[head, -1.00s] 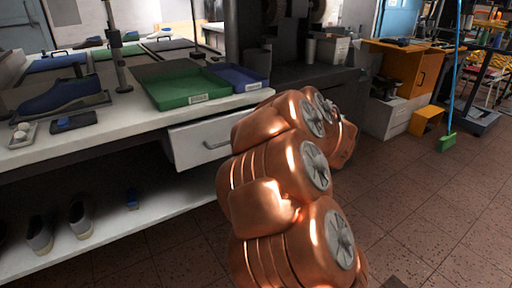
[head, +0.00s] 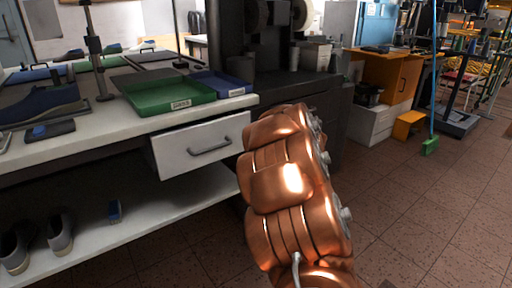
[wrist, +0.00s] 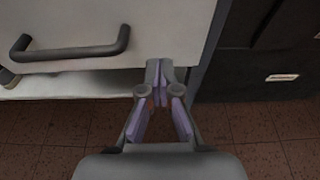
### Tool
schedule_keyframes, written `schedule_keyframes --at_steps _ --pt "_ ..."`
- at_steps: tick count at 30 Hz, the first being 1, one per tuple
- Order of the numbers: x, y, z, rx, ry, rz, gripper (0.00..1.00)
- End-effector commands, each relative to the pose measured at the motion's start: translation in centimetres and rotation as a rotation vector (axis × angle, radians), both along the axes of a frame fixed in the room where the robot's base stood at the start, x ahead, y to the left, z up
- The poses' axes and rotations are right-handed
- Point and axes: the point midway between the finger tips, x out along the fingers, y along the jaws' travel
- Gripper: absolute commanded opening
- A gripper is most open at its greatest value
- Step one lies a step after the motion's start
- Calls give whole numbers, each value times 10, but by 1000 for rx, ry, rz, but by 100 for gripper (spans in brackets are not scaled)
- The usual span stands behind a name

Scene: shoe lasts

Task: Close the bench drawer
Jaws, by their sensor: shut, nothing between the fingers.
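The bench drawer (head: 178,152) is a white front with a grey bar handle (head: 211,146), set under the white bench top. In the head view its front stands out from the bench, with its left side edge showing. In the wrist view the drawer front (wrist: 175,28) fills the upper left, and its handle (wrist: 70,50) is to the left. My gripper (wrist: 162,78) is shut and empty, with its fingertips at the lower right part of the drawer front. I cannot tell if they touch it. The gripper is hidden behind my copper arm in the head view.
A green tray (head: 165,97) and a blue tray (head: 222,84) lie on the bench above the drawer. A lower shelf (head: 170,203) holds shoes. A dark cabinet (wrist: 270,50) stands right of the drawer.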

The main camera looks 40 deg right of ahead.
Motion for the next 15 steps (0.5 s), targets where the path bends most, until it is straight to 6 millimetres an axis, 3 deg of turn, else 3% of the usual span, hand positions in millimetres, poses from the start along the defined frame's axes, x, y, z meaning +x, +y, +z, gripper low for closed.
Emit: schedule_keyframes --at_steps 9,15 --pt "41 -2 -6 1 -1 4 0" --pt "53 -4 -6 2 1 0 0"
